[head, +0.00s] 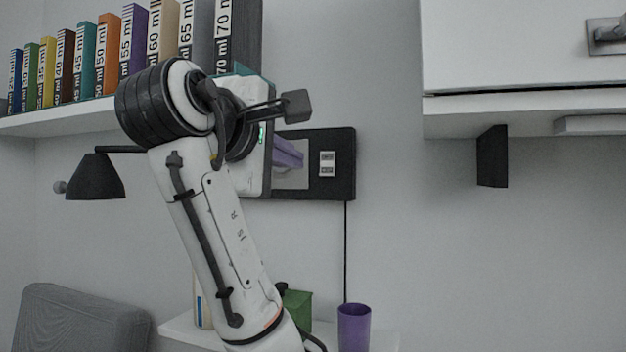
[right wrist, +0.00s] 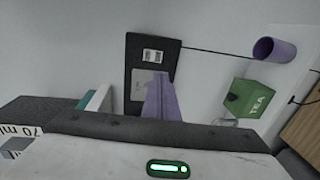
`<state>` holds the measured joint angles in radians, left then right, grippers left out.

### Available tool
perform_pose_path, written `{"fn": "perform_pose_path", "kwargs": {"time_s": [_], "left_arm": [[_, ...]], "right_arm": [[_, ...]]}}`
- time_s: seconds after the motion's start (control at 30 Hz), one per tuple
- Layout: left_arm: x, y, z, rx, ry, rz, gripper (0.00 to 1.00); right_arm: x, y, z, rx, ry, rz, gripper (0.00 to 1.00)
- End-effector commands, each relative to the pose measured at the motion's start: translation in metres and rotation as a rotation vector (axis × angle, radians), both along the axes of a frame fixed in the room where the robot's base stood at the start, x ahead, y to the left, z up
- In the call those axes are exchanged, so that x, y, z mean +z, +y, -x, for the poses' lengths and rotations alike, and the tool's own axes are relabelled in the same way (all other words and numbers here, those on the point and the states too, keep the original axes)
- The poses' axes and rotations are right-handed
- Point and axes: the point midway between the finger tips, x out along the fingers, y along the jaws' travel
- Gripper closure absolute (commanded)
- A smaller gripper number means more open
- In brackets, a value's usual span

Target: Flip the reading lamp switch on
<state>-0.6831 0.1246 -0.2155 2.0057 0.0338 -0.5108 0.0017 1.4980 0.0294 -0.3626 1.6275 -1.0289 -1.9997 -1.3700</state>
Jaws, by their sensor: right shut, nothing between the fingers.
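The reading lamp (head: 95,178) has a black shade and hangs on a short black arm under the bookshelf at the left. A black wall panel (head: 341,185) carries a grey plate (head: 290,180) and a small white two-part fitting (head: 327,163). My right gripper (head: 300,158) has purple fingers, shut and empty, pointing at the grey plate. In the right wrist view the fingers (right wrist: 161,98) overlap this plate (right wrist: 142,88) and hide part of it, including any switch there. I cannot tell whether they touch it. My left gripper is not in view.
Labelled binders (head: 108,55) stand on the shelf (head: 60,121) at upper left. A purple cup (head: 353,327) and green tea box (head: 297,308) stand below the panel. A white cabinet (head: 520,50) hangs at upper right. The wall right of the panel is clear.

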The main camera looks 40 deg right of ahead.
Motion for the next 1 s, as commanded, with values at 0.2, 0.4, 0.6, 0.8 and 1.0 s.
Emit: {"fn": "perform_pose_path", "kwargs": {"time_s": [0.2,0.4,0.6,0.8,1.0], "left_arm": [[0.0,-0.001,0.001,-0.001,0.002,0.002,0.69],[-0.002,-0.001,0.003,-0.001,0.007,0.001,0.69],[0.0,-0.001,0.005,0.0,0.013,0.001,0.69],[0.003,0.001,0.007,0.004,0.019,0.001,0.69],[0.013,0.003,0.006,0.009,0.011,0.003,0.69]], "right_arm": [[0.002,0.0,0.003,-0.004,0.0,-0.002,1.0],[0.002,-0.003,0.001,-0.004,-0.001,-0.002,1.0],[0.0,-0.025,-0.009,-0.009,0.001,-0.001,1.0],[-0.003,-0.058,-0.025,-0.011,-0.001,0.002,1.0],[-0.006,-0.085,-0.04,-0.01,-0.001,0.003,1.0]]}}
